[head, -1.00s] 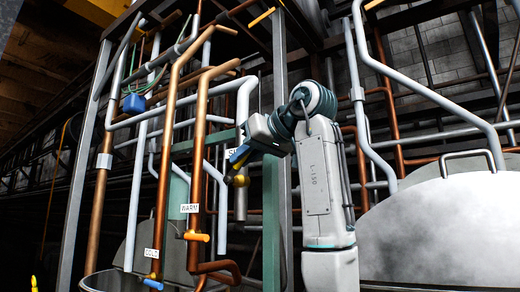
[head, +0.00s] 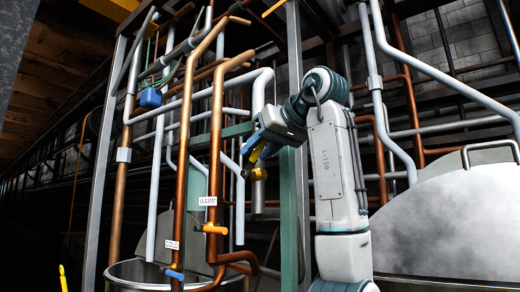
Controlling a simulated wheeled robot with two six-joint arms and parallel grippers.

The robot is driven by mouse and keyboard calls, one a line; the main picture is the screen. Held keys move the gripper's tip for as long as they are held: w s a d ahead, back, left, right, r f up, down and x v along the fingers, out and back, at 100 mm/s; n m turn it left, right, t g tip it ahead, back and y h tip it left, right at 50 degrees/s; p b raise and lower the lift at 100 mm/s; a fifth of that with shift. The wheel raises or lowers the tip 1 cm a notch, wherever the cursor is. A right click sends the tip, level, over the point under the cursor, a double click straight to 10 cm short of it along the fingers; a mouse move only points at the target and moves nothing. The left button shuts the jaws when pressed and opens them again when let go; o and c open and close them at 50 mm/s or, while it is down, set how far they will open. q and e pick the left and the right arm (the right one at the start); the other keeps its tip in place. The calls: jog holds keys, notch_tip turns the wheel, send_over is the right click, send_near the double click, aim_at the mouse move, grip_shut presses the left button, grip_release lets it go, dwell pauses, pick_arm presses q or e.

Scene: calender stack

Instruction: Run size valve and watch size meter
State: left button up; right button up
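A yellow valve body (head: 258,174) sits on a grey vertical pipe near the middle of the head view. My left gripper (head: 262,140) reaches the handle from the upper right. The fingers overlap the handle in the picture, and I cannot tell whether they touch or grip it. Any label at this valve is hidden by the gripper. No size meter can be made out. My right gripper is not in view.
Copper pipes to the left carry an orange valve labelled WARM (head: 208,201) and a blue valve labelled COLD (head: 172,245). An open metal vat (head: 135,271) stands below them. A grey rounded tank (head: 450,235) fills the right. Several pipes and posts crowd the middle.

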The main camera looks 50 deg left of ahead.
pick_arm(q)
jog(key=shift+d, duration=0.2)
jog(key=b+v, duration=0.1)
jog(key=v, duration=0.9)
jog(key=shift+r+b, duration=0.2)
jog(key=shift+b, duration=0.15)
jog(key=shift+d, duration=0.15)
dwell(6.3)
